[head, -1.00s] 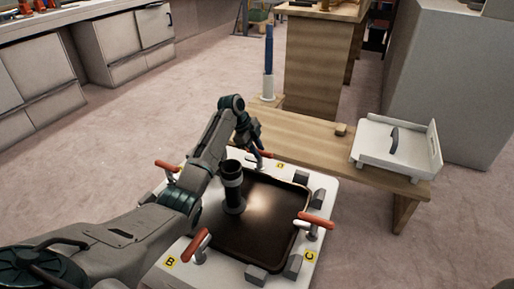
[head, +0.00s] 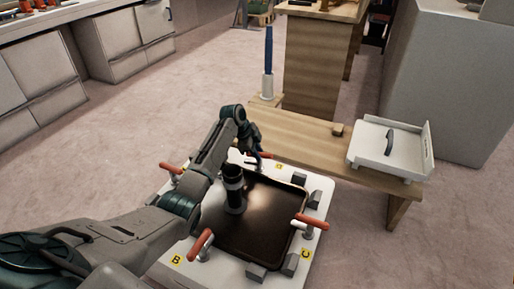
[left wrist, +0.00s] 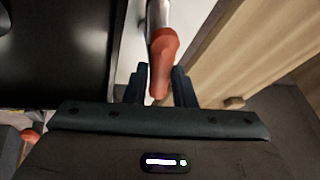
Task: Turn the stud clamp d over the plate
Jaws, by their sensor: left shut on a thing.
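The dark square plate (head: 262,222) lies in a white fixture (head: 325,203) with a red-handled stud clamp at each corner. A black cylinder with a grey band (head: 233,190) stands upright on the plate. My left gripper (head: 255,152) is at the far-corner clamp (head: 265,155), beside a yellow label too small to read surely; I take it as clamp d. In the left wrist view its red handle (left wrist: 163,52) sits between the fingers of my left gripper (left wrist: 160,88), which is shut on it. The dark plate edge (left wrist: 55,55) lies to the left. My right gripper is not in view.
Other red clamp handles stand at the left (head: 171,168), the near left (head: 202,243) and the right (head: 312,221). Open floor lies to the left.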

